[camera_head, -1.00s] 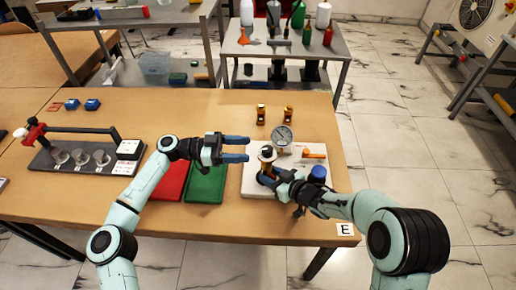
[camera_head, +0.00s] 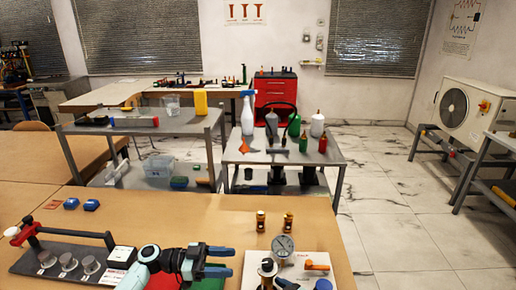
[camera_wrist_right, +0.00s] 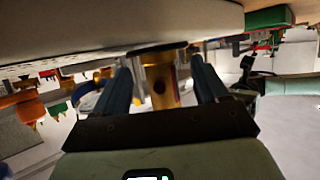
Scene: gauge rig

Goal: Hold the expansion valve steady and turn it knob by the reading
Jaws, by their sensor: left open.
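The expansion valve, with a dark knob on top (camera_head: 268,266), stands on a white board (camera_head: 254,260) at the bottom of the head view. Its lower part is cut off there. A round dial gauge (camera_head: 283,245) stands just behind it. My left gripper (camera_head: 222,262) is open and empty, to the left of the valve, with its fingers pointing right. In the right wrist view, the brass valve body (camera_wrist_right: 160,82) stands between the fingers of my right gripper (camera_wrist_right: 162,85). Gaps show on both sides of the body, so the fingers look open around it.
The table's middle back is clear.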

